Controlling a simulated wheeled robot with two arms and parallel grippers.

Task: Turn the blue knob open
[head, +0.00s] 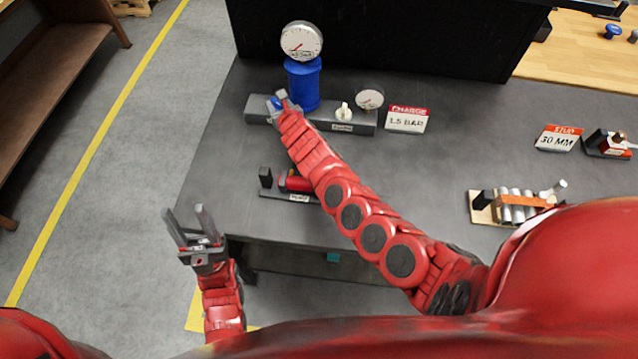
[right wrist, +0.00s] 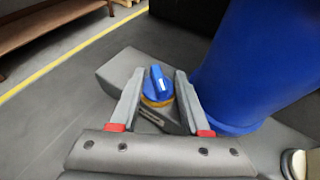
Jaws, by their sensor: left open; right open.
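The blue knob (right wrist: 157,84) sits on a yellow collar at the end of a grey base block, in the right wrist view. Its raised grip ridge points roughly away from the gripper. My right gripper (right wrist: 155,88) is open, with one finger on each side of the knob; I cannot tell whether they touch it. In the head view the knob (head: 276,102) is partly hidden by my right gripper (head: 279,100), which reaches the left end of the grey base block (head: 355,118). My left gripper (head: 189,222) is open and empty, in front of the table's left edge.
A blue cylinder (head: 303,82) with a white gauge (head: 301,41) stands right beside the knob. A white knob (head: 344,112), a second gauge (head: 370,97) and a "CHARGE 1.5 BAR" sign (head: 407,119) are further right. A red cylinder (head: 296,182) lies nearer on the table.

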